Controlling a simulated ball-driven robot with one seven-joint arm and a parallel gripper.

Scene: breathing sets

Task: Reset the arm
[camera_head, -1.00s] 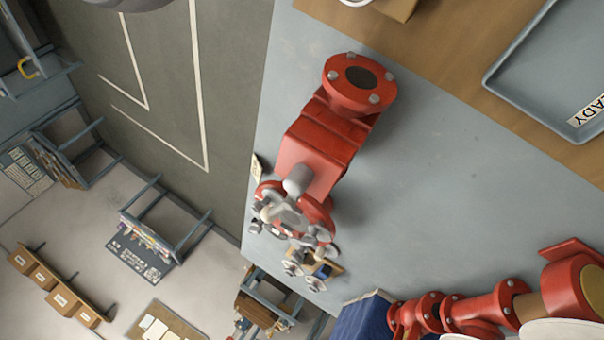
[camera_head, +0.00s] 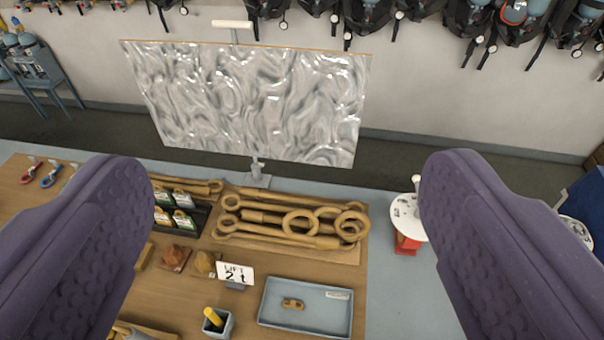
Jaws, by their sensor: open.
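My gripper (camera_head: 282,245) shows in the head camera view as two purple, textured fingers, one at the left edge and one at the right. The fingers stand wide apart with nothing between them. They hang above a workbench (camera_head: 180,300) with a brown top, and the bench objects between them lie beyond and below the fingertips. The rest of my arm is not visible.
A crinkled silvery panel (camera_head: 255,100) stands upright behind the bench. Tan wrenches and rings (camera_head: 290,220) lie on a board. A blue-grey tray (camera_head: 330,325) holds a small brown part. A "2 t" sign (camera_head: 235,273) stands beside it. Breathing sets (camera_head: 370,15) hang on the wall.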

